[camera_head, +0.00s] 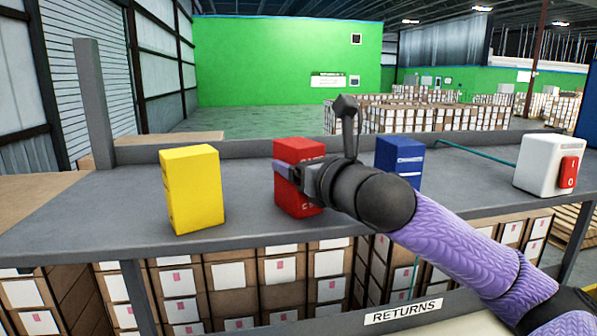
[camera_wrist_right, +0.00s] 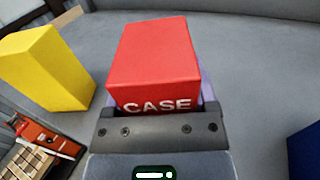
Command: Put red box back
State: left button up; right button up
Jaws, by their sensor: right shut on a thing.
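The red box (camera_head: 298,150) stands upright on the grey shelf (camera_head: 130,200), between a yellow box and a blue box in the head view. My right gripper (camera_head: 297,172) is shut on the red box, with a finger along its left side. In the right wrist view the red box (camera_wrist_right: 155,60) fills the space between the fingers, with the word CASE on its near face. Part of its front is hidden by my gripper and arm in the head view. My left gripper is not in view.
The yellow box (camera_head: 192,190) stands to the left and the blue box (camera_head: 399,158) to the right, partly behind my arm. A white case (camera_head: 541,165) with a red part is at the far right. A rail runs along the shelf's back. Cartons (camera_head: 180,290) fill the space below.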

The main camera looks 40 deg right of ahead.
jog(key=shift+s, duration=0.15)
jog(key=o, duration=1.3)
jog(key=s+b, duration=0.3)
jog(key=shift+a+f+b, duration=0.2)
jog(key=shift+f+b, duration=0.05)
jog(key=shift+b, duration=0.1)
jog(key=s+b, duration=0.3)
jog(key=s, duration=0.6)
jog(key=shift+a+r+b, duration=0.3)
jog(key=shift+a, duration=0.15)
